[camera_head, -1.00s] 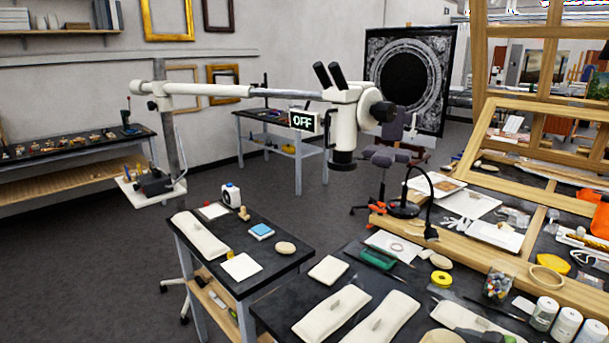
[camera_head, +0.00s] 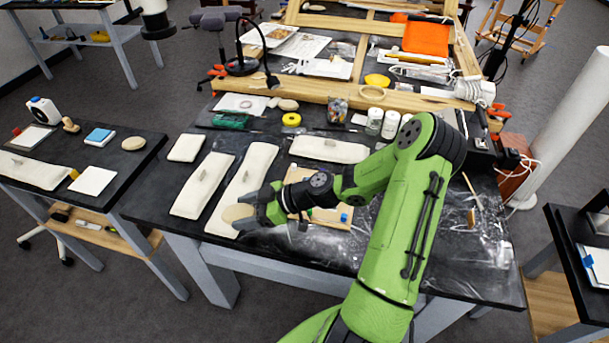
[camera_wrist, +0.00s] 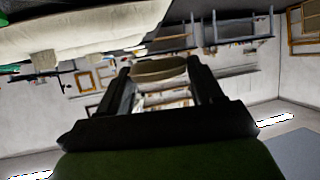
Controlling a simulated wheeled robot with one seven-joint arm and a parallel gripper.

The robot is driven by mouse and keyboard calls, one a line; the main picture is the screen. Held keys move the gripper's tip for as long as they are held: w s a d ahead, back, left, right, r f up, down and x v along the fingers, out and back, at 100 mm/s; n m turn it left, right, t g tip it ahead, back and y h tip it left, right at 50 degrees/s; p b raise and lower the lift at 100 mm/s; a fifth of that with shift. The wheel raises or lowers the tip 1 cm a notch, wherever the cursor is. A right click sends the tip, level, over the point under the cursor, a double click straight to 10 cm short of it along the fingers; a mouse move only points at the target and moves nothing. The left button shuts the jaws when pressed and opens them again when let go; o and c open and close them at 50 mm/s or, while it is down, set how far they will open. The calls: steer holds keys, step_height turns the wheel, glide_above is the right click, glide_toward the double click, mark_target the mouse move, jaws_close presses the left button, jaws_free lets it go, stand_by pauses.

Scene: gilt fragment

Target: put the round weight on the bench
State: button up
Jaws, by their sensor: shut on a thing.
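The round weight (camera_head: 237,212) is a flat tan disc held at the tips of my gripper (camera_head: 248,208). My gripper is shut on it and points left, near the front edge of the large black-topped bench (camera_head: 330,255). In the head view the disc overlaps the near end of a long cream pad (camera_head: 246,178); I cannot tell whether it touches the pad. In the wrist view the weight (camera_wrist: 158,68) sits between both dark fingers (camera_wrist: 160,80), its edge towards the camera, with room wall behind it.
A smaller black table (camera_head: 60,192) at left holds a cream pad, a white card and another tan disc (camera_head: 133,143). On the bench are a second long pad (camera_head: 202,184), a yellow roll (camera_head: 291,119), white jars and a wooden frame.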

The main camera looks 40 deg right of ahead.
steer(key=s+d+r+m+t+h, duration=0.1)
steer(key=d+r+m+h, duration=0.1)
steer(key=d, duration=0.9)
steer(key=s+d+r+m+t+h, duration=0.2)
steer(key=d+r, duration=0.2)
steer(key=d, duration=0.8)
steer(key=shift+r+m, duration=0.35)
steer(key=shift+m, duration=0.05)
steer(key=shift+s, duration=0.1)
step_height(320, 180, down, 10)
steer(key=shift+r+b, duration=0.15)
steer(key=shift+b, duration=0.7)
steer(key=shift+f, duration=0.2)
steer(key=o, duration=1.3)
steer(key=shift+r, duration=0.1)
